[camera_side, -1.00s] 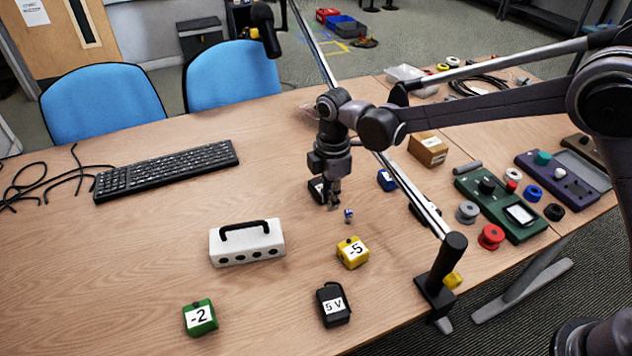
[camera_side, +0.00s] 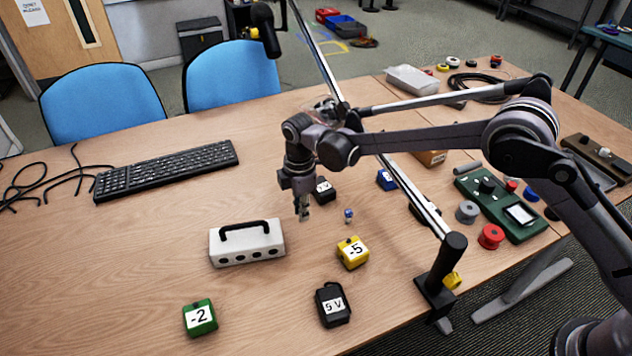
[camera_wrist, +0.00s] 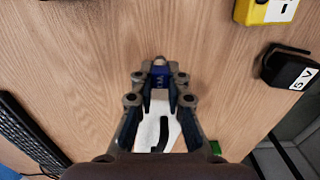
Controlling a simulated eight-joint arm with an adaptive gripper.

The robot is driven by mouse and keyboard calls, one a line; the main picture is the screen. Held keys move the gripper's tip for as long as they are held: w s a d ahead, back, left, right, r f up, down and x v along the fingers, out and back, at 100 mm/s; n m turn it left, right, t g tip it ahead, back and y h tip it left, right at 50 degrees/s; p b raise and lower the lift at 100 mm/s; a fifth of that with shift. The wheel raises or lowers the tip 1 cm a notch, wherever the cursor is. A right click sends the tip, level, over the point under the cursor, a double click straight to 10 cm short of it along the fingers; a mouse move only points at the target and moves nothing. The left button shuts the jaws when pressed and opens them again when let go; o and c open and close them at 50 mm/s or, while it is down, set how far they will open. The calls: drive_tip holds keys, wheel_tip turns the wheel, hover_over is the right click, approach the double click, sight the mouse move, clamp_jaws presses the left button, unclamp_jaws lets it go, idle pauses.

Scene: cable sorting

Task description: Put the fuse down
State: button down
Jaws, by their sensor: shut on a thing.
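My gripper (camera_side: 303,215) is over bare table, right of the white case and left of a small blue-and-white piece (camera_side: 348,215) standing on the wood. In the wrist view my gripper (camera_wrist: 160,88) is shut on a small blue part with a silver end, which I take as the fuse (camera_wrist: 159,72). In the side view the fingers mostly hide the fuse, and I cannot tell whether it touches the table.
The white case (camera_side: 247,244) with a black handle is close on the left. A black block (camera_side: 323,189) stands behind my gripper, a yellow "-5" block (camera_side: 352,253) in front right, and a black "5 V" block (camera_side: 333,305) nearer.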

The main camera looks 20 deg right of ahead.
drive_tip(key=shift+a+f, duration=0.3)
drive_tip(key=shift+f, duration=1.9)
drive_tip(key=shift+f, duration=0.1)
drive_tip(key=c, duration=1.3)
unclamp_jaws()
drive_tip(key=shift+c, duration=0.2)
